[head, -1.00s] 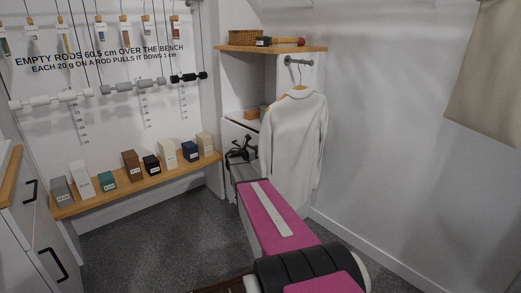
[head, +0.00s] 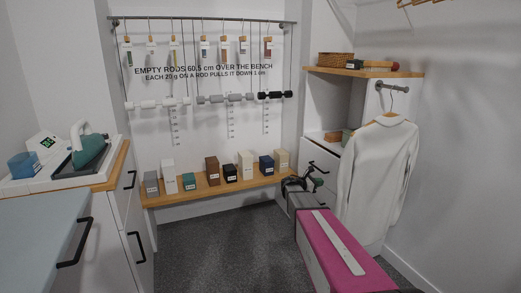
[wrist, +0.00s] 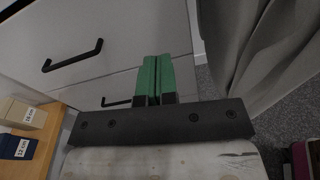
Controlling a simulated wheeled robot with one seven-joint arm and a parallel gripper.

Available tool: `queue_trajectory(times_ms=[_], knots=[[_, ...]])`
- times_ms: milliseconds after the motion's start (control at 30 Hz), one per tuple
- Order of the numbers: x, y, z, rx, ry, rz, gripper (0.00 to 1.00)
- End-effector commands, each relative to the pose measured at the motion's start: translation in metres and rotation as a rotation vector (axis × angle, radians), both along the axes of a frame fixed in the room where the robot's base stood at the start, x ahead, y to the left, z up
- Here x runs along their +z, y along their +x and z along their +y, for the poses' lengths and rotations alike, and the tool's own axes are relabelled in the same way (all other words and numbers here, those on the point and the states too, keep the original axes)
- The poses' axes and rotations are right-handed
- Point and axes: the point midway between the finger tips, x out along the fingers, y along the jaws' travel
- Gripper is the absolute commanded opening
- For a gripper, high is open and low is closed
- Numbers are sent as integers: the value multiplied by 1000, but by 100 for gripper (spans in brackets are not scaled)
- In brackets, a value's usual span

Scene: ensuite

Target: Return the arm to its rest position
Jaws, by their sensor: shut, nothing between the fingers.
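My gripper (wrist: 158,80) is in the wrist view, with its two green fingers side by side. They are shut and nothing is between them. The fingers are in front of a pale drawer front (wrist: 75,50) with black bar handles. In the head view my arm reaches from the bottom right towards the shelf unit, and its dark far end is small beside the hanging white shirt (head: 375,175). Whether the fingers touch the drawer front cannot be told.
A wooden bench (head: 205,192) with several labelled blocks stands at the back, under hanging rods. The shirt hangs close to my arm on the right. A cabinet (head: 118,190) with an iron (head: 90,150) above it is at left. The grey floor (head: 225,245) between is clear.

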Motion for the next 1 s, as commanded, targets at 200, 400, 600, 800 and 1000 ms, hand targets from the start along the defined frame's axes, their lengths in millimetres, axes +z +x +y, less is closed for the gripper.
queue_trajectory(times_ms=[200,400,600,800,1000], knots=[[-40,-77,14,-142,366,-227,0],[-80,-154,47,-392,741,-470,0],[-106,-228,97,-746,1066,-689,0],[-113,-284,149,-1129,1283,-839,0],[-112,-308,177,-1354,1362,-898,0]])
